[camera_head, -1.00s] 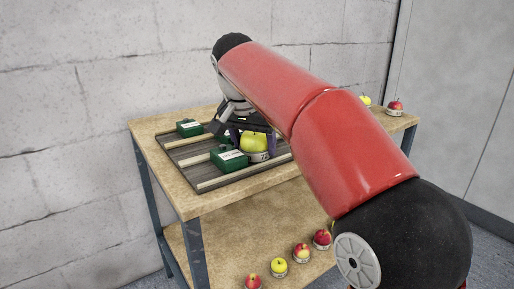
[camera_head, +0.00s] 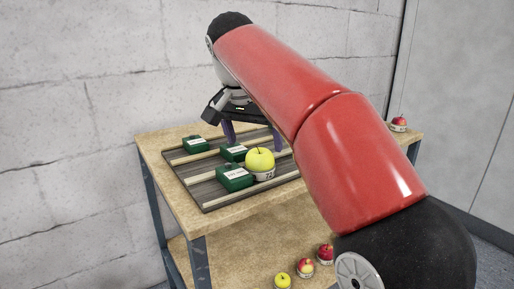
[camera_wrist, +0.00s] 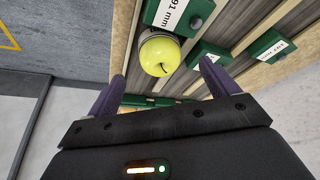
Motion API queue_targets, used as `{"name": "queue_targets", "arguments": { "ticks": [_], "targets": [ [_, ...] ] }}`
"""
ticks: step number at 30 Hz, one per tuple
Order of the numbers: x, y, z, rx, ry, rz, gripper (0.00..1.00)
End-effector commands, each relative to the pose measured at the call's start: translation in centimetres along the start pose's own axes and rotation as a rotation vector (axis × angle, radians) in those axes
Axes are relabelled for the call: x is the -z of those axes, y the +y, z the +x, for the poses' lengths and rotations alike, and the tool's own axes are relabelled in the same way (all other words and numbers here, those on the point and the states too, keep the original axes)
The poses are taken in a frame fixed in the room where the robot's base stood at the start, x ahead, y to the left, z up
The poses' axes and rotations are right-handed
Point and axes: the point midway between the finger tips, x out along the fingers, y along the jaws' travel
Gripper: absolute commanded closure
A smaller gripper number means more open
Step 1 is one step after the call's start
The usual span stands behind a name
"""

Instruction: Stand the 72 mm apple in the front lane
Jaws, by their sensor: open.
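The yellow-green apple (camera_head: 260,158) stands upright in a pale ring marked 72 (camera_head: 265,175). It is in the front lane of the dark slatted board (camera_head: 208,190), just right of the front green block (camera_head: 234,180). In the wrist view the apple (camera_wrist: 159,56) lies beside a green block labelled 91 mm (camera_wrist: 196,22). My gripper (camera_head: 254,146) is open and empty, raised above and behind the apple, with its fingers clear of it. In the wrist view my gripper (camera_wrist: 163,72) has its two purple fingers spread apart.
Two more green blocks, a middle one (camera_head: 233,153) and a rear one (camera_head: 195,145), sit in the other lanes. A red apple (camera_head: 398,122) stands at the table's right end. Several apples, one yellow (camera_head: 282,281), stand on the lower shelf. A wall is behind.

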Motion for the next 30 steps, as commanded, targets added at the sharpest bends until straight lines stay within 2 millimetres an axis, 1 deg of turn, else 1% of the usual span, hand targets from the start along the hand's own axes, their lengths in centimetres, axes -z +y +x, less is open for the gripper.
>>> {"name": "queue_targets", "arguments": {
  "ticks": [1, 4, 7, 11, 17, 20, 23, 26, 27, 29, 30],
  "targets": [
    [0.2, -0.1, -1.4, 0.002, 0.001, 0.000, 0.14],
    [0.1, -0.1, -3.0, 0.001, 0.001, -0.001, 0.14],
    [0.1, -0.1, -4.1, 0.000, 0.001, -0.001, 0.14],
    [0.0, 0.0, -4.7, -0.002, -0.001, 0.000, 0.14],
    [0.0, 0.1, -4.8, -0.002, -0.001, 0.000, 0.14],
    [-0.2, 0.8, -4.7, 0.001, 0.003, -0.014, 0.14],
    [-0.8, 2.9, -4.4, 0.006, 0.008, -0.054, 0.14],
    [-2.2, 6.2, -3.3, 0.020, 0.015, -0.118, 0.14],
    [-3.0, 7.8, -2.7, 0.029, 0.019, -0.146, 0.14],
    [-4.5, 10.1, -1.5, 0.042, 0.023, -0.184, 0.14],
    [-5.6, 11.6, -0.7, 0.051, 0.026, -0.206, 0.14]
  ]
}}
